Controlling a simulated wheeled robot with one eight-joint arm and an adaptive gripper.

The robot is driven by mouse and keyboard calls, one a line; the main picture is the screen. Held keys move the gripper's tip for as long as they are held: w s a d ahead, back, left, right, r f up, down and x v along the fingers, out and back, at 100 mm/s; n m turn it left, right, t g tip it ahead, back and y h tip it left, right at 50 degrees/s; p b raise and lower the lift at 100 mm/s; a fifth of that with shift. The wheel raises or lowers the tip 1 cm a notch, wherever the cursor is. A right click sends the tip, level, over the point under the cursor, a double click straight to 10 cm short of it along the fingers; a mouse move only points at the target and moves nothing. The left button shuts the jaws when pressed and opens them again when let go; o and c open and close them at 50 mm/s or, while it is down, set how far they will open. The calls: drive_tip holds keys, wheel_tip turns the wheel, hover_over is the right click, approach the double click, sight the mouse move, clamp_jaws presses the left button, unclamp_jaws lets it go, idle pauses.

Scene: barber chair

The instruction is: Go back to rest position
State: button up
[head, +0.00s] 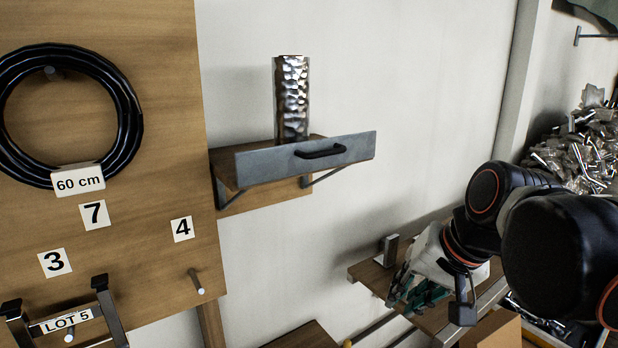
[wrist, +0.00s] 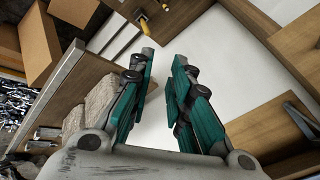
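My gripper (head: 418,291) is at the lower right of the head view, over a low wooden shelf. In the wrist view my gripper (wrist: 164,72) shows two teal-padded fingers with a clear gap between them. Nothing is held in that gap. My arm reaches in from the right side of the head view, bent and away from the wall.
A drawer shelf (head: 258,168) with a shiny hammered cylinder (head: 292,100) is on the wall. A wooden board (head: 150,130) at left holds a black hose coil (head: 128,120). The low shelf (head: 365,272) lies under my gripper. Scrap metal (head: 580,150) is piled at right.

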drive_tip(key=s+d+f+n+t+h+b, duration=0.1)
drive_tip(key=f+b, duration=0.4)
drive_tip(key=f, duration=0.6)
drive_tip(key=s+d+f+n+t+h+b, duration=0.1)
drive_tip(key=s+d+f+n+b, duration=0.2)
drive_tip(key=s+f+b, duration=0.3)
wheel_tip(320, 180, down, 5)
drive_tip(key=shift+s+f+h, duration=0.15)
drive_tip(key=shift+s+h, duration=0.05)
drive_tip(key=shift+h, duration=0.1)
